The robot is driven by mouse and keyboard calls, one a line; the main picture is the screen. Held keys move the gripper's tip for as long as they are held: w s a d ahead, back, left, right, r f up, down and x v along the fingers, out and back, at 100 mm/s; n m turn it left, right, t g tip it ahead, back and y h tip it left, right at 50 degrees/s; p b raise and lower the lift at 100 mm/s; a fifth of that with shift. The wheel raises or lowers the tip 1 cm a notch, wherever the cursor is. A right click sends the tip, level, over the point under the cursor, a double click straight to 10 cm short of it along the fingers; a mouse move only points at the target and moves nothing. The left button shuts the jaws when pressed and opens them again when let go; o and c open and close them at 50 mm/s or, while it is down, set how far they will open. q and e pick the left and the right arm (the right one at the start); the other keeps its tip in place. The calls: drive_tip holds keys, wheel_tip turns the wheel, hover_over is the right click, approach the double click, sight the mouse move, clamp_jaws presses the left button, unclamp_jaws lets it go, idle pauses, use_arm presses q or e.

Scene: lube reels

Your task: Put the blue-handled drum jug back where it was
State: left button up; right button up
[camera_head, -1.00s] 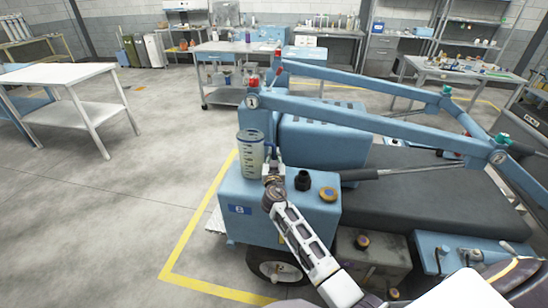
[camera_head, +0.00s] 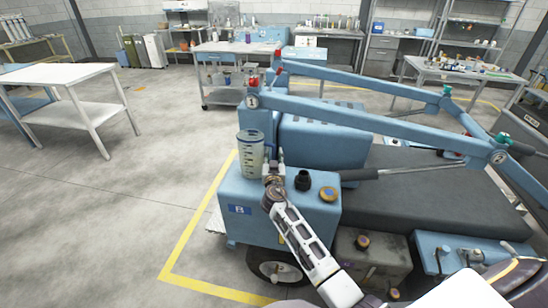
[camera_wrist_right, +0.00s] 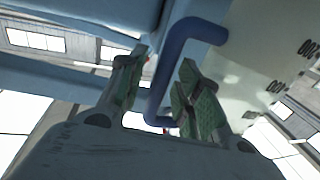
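The drum jug (camera_head: 251,160) is a translucent, pale container with measuring marks. It stands upright on the blue housing marked B, at the front left of the blue machine. Its blue handle (camera_wrist_right: 162,85) shows in the right wrist view, with the marked jug wall (camera_wrist_right: 262,55) to the right. My right gripper (camera_head: 274,166) is at the jug's right side. In the right wrist view, the gripper (camera_wrist_right: 164,60) has its green-padded fingers apart, one on each side of the handle, with visible gaps. My left gripper is out of view.
A black cap (camera_head: 303,180) and a yellow-ringed cap (camera_head: 328,194) sit on the housing (camera_head: 240,190), right of the gripper. Long blue booms (camera_head: 370,118) extend above the machine to the right. A white table (camera_head: 62,76) stands left across open floor.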

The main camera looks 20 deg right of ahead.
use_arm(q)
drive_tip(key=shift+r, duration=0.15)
use_arm(e)
drive_tip(key=shift+r, duration=0.1)
drive_tip(key=shift+v, duration=0.8)
drive_tip(key=v, duration=0.2)
drive_tip(key=shift+s+a+b, duration=0.1)
drive_tip(key=shift+s+b, duration=0.15)
drive_tip(key=shift+b, duration=0.05)
drive_tip(key=shift+v, duration=0.8)
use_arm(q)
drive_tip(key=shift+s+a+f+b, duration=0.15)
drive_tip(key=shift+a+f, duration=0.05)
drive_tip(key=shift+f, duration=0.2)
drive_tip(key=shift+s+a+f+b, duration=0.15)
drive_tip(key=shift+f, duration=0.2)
use_arm(e)
drive_tip(key=shift+v, duration=0.9)
